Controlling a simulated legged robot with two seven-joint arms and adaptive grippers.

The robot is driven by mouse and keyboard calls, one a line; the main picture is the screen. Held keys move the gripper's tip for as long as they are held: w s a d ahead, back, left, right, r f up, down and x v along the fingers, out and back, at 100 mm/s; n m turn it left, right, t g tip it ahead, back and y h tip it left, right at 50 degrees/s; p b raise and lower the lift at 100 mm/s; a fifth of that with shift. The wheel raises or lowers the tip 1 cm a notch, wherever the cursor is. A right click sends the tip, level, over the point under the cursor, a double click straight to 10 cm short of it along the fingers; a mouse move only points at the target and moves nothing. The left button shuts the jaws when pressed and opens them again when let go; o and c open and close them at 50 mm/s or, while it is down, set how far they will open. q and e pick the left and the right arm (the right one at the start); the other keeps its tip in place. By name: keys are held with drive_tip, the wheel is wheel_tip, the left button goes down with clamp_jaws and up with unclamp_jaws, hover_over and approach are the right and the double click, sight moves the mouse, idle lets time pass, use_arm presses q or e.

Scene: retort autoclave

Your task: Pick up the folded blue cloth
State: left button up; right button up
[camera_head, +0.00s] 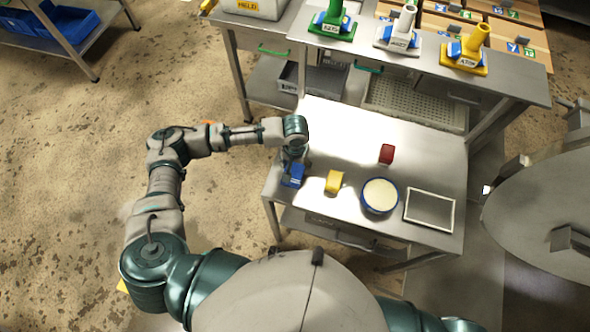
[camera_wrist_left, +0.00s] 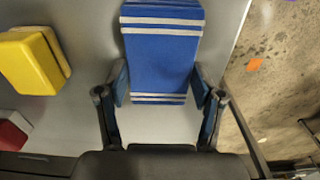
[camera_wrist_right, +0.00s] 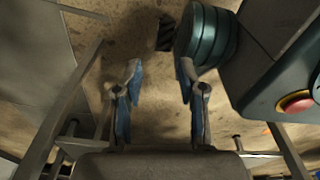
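The folded blue cloth (camera_head: 292,175) lies on the left edge of the low steel table, partly hidden under my left gripper (camera_head: 294,158). In the left wrist view the cloth (camera_wrist_left: 162,55) is blue with white stripes at both ends. There, my left gripper (camera_wrist_left: 160,85) has its fingers spread, one on each side of the cloth's near end. The gaps are very small; I cannot tell whether the fingers touch it. My right gripper (camera_wrist_right: 158,75) is open and empty above the floor, and it is out of sight in the head view.
On the low table (camera_head: 420,172) are a yellow block (camera_head: 334,181), a red block (camera_head: 387,153), a round blue-rimmed tub (camera_head: 380,195) and a framed panel (camera_head: 429,210). A higher bench (camera_head: 350,50) with colored stands is behind. The table's left edge is close to the cloth.

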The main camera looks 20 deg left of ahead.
sight(297, 167)
use_arm(q)
drive_tip(key=shift+a+f, duration=0.1)
use_arm(e)
drive_tip(key=shift+a, duration=0.15)
use_arm(q)
drive_tip(key=shift+d+r, duration=0.25)
drive_tip(key=shift+r, duration=0.05)
wheel_tip(297, 167, up, 3)
drive_tip(key=shift+d+r+p, duration=0.1)
drive_tip(key=shift+r+p, duration=0.05)
drive_tip(key=shift+p, duration=0.2)
drive_tip(key=s+d, duration=0.3)
drive_tip(key=s, duration=0.4)
drive_tip(key=s+d+r+p, duration=0.1)
drive_tip(key=s+d, duration=0.3)
drive_tip(key=s, duration=0.3)
drive_tip(key=shift+d, duration=0.15)
use_arm(e)
drive_tip(key=s, duration=0.2)
drive_tip(key=s+d+f, duration=0.1)
drive_tip(key=s, duration=0.1)
drive_tip(key=shift+d, duration=0.1)
